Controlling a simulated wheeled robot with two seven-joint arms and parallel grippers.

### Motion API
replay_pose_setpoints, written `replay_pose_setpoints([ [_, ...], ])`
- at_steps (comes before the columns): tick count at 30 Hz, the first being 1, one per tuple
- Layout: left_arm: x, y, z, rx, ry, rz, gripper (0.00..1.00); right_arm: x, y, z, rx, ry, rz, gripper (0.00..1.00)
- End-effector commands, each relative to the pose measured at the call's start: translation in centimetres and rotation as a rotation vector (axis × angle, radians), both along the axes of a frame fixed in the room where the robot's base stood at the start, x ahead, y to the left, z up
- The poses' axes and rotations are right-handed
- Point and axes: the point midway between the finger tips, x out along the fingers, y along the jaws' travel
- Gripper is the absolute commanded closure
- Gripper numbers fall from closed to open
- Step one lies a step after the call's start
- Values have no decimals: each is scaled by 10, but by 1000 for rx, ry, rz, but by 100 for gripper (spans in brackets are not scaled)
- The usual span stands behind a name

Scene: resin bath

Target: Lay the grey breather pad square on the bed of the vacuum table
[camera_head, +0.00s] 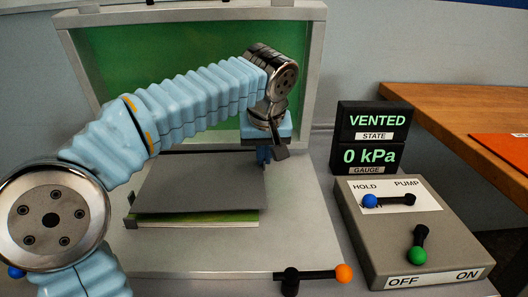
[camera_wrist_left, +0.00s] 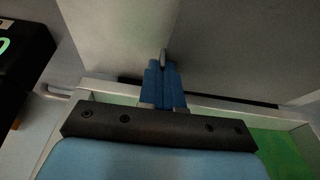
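The grey breather pad (camera_head: 200,184) is a flat dark grey sheet over the bed of the vacuum table (camera_head: 290,220). A pale and green layered edge (camera_head: 195,218) shows beneath the pad's front, with a dark gap between. My left gripper (camera_head: 264,158) is at the pad's far right corner, fingers pointing down. In the left wrist view its blue fingers (camera_wrist_left: 163,75) are together at the edge of a grey sheet (camera_wrist_left: 230,45), apparently pinching it. The pad's far left part is partly behind my arm. My right gripper is not in view.
The table's raised lid (camera_head: 316,70) with a green sheet stands open behind. An orange-knobbed lever (camera_head: 343,273) is at the front. To the right are a control box (camera_head: 350,235) and a display (camera_head: 373,137) reading VENTED, 0 kPa. An orange sheet (camera_head: 505,150) lies on a wooden bench (camera_head: 450,105).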

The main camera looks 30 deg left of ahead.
Motion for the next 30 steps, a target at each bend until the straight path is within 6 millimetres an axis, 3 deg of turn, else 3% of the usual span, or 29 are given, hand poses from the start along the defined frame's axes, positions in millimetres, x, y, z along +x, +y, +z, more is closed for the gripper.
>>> replay_pose_setpoints([
  [18, 0, 0, -23, 0, -1, 0, 100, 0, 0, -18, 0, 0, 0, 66],
  [27, 0, 0, -21, 0, 0, 0, 100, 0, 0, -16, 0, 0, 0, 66],
  [30, 0, 0, -21, 0, 0, 0, 81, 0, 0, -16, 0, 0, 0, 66],
])
